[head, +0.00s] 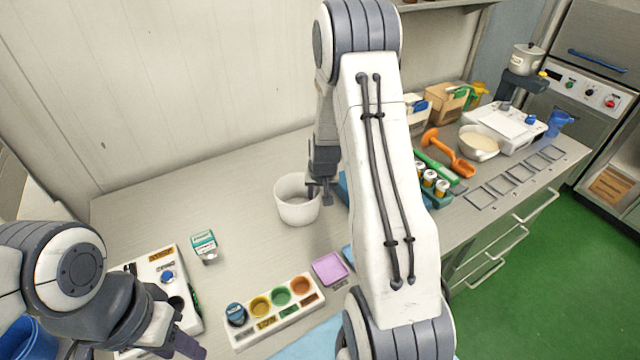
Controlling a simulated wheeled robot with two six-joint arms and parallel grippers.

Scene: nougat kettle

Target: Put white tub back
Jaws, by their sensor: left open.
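The white tub (297,209) stands upright on the worktop in the middle of the head view. My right gripper (320,190) points down at the tub's right rim, with its fingers at or over the edge. Whether they are closed on the rim is not clear. My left gripper (174,344) is open at the lower left, over the front of the white panel with the blue button (158,266), well away from the tub.
A rack of coloured cups (275,312), a lilac square dish (330,268) and a small teal-white box (204,246) lie in front of the tub. My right arm hides part of the bench. An orange scoop (447,152) and a bowl (479,143) are at right. The back left worktop is clear.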

